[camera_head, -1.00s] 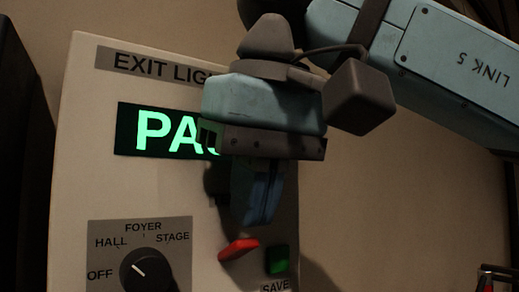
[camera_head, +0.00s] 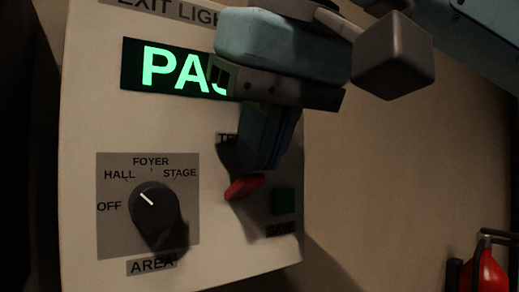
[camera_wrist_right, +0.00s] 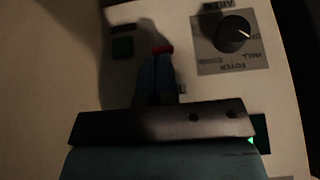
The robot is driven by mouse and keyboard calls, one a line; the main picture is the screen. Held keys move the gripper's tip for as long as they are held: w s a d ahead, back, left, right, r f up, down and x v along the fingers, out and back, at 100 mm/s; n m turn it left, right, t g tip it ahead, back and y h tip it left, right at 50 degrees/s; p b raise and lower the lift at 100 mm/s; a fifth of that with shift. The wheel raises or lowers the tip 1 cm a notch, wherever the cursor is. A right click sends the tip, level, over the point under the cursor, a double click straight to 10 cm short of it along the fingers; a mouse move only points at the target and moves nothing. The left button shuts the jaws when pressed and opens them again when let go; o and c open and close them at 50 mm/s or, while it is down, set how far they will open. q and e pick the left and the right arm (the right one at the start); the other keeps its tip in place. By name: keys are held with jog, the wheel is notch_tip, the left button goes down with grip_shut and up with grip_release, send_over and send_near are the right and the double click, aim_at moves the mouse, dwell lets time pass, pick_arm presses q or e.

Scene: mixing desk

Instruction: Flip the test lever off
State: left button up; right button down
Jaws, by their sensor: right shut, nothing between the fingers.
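The red test lever (camera_head: 244,187) sticks out of the cream panel, below a label partly hidden by my gripper that begins "TE". Its red tip (camera_wrist_right: 162,49) also shows in the right wrist view, just beyond my fingertips. My right gripper (camera_head: 262,163) is shut and empty, with its fingers pointing down just above the lever. I cannot tell whether they touch it. A lit green display (camera_head: 128,72) reads "PAS", its right end hidden by my gripper. My left gripper is not in view.
A green button (camera_head: 283,200) labelled SAVE sits right of the lever. A black AREA knob (camera_head: 153,209) at left points to HALL. The panel's right edge is close to the button. A red object (camera_head: 487,272) with a dark handle stands at the lower right.

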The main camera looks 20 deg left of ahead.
jog(key=f+t+y+b, duration=0.1)
jog(key=b, duration=0.2)
jog(key=s+d+f+t+y+b, duration=0.1)
jog(key=b, duration=0.1)
jog(key=f+t+y+b, duration=0.1)
jog(key=y+b, duration=0.1)
jog(key=b, duration=0.1)
jog(key=shift+s+d+b, duration=0.15)
jog(key=shift+d+b, duration=0.2)
dwell(0.6)
jog(key=shift+f+t+y+b, duration=0.25)
jog(key=shift+t+y+b, duration=0.15)
jog(key=shift+b, duration=0.3)
jog(key=shift+r, duration=0.15)
jog(key=shift+r+p, duration=0.75)
jog(key=shift+p, duration=0.05)
